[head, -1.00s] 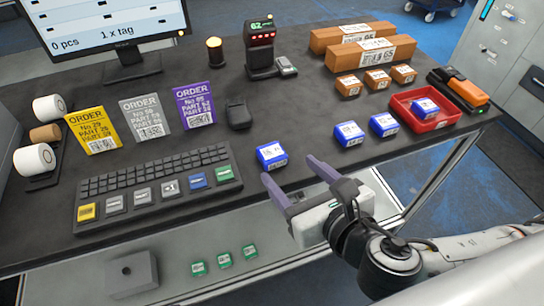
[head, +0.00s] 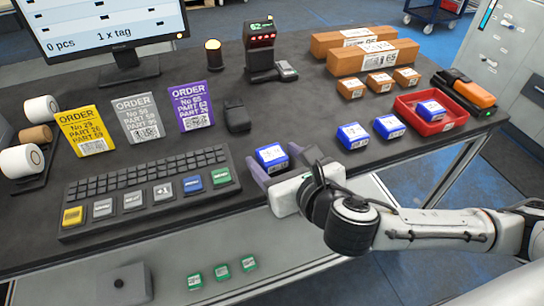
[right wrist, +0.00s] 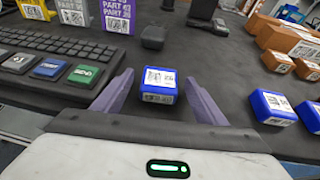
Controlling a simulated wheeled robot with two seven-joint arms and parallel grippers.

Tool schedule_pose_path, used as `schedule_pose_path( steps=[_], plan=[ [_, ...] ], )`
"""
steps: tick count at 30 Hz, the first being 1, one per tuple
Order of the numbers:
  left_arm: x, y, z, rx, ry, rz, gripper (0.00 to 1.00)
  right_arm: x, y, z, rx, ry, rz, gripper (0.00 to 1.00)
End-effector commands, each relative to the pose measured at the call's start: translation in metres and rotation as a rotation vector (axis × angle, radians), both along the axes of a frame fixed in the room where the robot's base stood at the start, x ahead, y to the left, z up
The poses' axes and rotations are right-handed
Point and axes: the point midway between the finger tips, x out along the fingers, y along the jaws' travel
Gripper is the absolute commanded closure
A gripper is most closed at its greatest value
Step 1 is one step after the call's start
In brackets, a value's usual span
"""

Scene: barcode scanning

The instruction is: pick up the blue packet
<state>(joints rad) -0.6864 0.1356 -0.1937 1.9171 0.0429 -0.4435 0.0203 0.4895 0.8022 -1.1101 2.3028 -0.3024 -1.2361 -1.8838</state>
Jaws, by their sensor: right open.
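A blue packet (head: 271,157) with a white label lies on the dark table, right of the keyboard. My right gripper (head: 277,160) is open around it in the head view, with one finger on each side. In the right wrist view the packet (right wrist: 159,86) sits between the two purple fingertips (right wrist: 158,90), with a gap on each side. More blue packets stand to the right, two on the table (head: 352,136) (head: 389,127) and one (head: 431,109) in the red tray (head: 447,124). My left gripper is out of view.
A keyboard (head: 145,180) with large coloured keys lies at the left. Order cards (head: 137,119) and a small black device (head: 237,115) stand behind. Small orange boxes (head: 380,82) and long cartons (head: 372,57) are at the back right.

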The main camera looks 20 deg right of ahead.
Motion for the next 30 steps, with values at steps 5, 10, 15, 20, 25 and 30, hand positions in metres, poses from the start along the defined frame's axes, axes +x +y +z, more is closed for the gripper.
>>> schedule_pose_path(
  steps=[5, 10, 15, 20, 25, 30],
  plan=[
    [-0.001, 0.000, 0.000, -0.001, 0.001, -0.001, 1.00, 0.000, 0.000, 0.000, 0.000, 0.000, 0.000, 0.48],
    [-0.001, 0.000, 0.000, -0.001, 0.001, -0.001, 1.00, 0.000, 0.000, 0.000, 0.000, 0.000, 0.000, 0.77],
    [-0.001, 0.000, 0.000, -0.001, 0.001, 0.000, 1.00, 0.000, 0.000, 0.001, 0.000, -0.002, 0.000, 0.83],
    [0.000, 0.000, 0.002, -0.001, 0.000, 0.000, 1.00, 0.000, 0.000, 0.008, 0.001, -0.004, 0.001, 0.83],
    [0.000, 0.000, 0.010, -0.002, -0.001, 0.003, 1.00, 0.000, 0.001, 0.038, 0.003, -0.008, 0.001, 0.83],
    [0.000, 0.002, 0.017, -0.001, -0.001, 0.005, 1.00, 0.000, 0.001, 0.073, 0.002, -0.008, 0.002, 0.83]
  ],
)
